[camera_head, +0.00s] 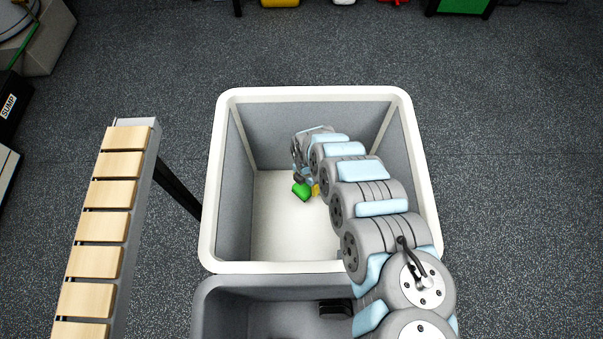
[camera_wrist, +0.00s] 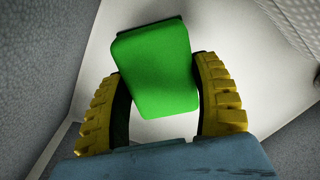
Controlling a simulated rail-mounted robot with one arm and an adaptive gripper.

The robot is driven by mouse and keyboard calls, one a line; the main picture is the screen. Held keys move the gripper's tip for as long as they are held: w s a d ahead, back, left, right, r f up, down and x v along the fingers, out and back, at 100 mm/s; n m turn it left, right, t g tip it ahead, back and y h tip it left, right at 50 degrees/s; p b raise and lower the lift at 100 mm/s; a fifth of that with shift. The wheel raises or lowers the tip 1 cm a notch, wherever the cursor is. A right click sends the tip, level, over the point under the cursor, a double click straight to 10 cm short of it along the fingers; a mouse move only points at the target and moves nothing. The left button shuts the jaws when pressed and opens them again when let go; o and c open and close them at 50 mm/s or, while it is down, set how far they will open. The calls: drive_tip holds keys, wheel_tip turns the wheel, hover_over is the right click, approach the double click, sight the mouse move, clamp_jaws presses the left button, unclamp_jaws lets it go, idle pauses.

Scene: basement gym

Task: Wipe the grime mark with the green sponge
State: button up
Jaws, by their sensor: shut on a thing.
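The green sponge (camera_head: 302,191) is inside the large white-rimmed grey bin (camera_head: 222,180), near the middle of its pale floor. In the wrist view the sponge (camera_wrist: 155,68) sits tilted between the two yellow ridged fingers of my gripper (camera_wrist: 160,95). My gripper (camera_head: 309,187) is shut on the sponge, low in the bin. I cannot tell whether the sponge touches the floor. No grime mark shows in either view; my arm hides the right part of the bin floor.
The bin walls surround my gripper on all sides. A second grey bin (camera_head: 215,300) adjoins in front, with a dark object (camera_head: 336,309) inside. A slatted wooden bench (camera_head: 105,222) stands at left. Left of the sponge, the bin floor (camera_head: 275,225) is clear.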

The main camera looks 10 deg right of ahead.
drive_tip(key=shift+a+r+p, duration=0.1)
drive_tip(key=shift+r+p, duration=1.7)
drive_tip(key=shift+r, duration=0.6)
